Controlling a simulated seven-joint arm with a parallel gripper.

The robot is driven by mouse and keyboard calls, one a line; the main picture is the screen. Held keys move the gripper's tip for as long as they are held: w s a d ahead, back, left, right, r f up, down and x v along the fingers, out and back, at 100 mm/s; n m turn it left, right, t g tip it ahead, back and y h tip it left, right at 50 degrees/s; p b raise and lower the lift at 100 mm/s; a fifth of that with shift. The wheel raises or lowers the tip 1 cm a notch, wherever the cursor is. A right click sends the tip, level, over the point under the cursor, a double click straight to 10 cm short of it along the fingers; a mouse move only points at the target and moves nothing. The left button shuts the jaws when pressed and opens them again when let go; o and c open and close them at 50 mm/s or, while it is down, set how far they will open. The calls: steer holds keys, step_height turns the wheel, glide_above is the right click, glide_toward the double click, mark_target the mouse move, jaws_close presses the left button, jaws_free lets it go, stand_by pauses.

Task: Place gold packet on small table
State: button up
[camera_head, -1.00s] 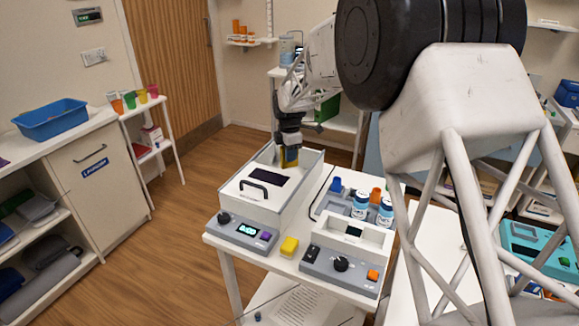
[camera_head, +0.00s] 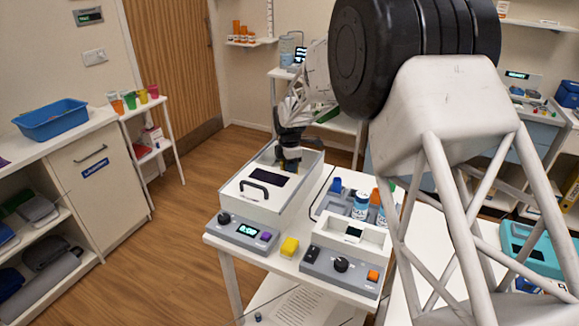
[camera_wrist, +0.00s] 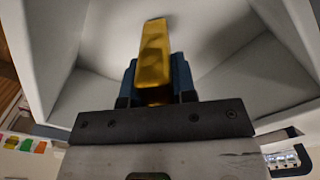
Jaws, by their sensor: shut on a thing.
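The gold packet (camera_wrist: 153,50) is upright between the two blue fingers of my gripper (camera_wrist: 155,84) in the wrist view, its top end sticking out past the fingertips. My gripper is shut on it. In the head view my gripper (camera_head: 289,158) is down at the far end of the open white box device (camera_head: 245,207), inside its walls; the packet is mostly hidden there. Pale grey walls surround the packet in the wrist view; whether it touches them I cannot tell. The white table (camera_head: 228,262) carries this device. Which table is the small one I cannot tell.
A small white stand (camera_head: 133,127) with coloured cups is at the left. Floor between them is clear.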

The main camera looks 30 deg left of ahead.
steer(key=shift+f, duration=0.2)
steer(key=o, duration=0.9)
steer(key=shift+r, duration=0.1)
step_height(320, 180, up, 12)
steer(key=shift+r, duration=0.1)
stand_by(0.5)
stand_by(0.4)
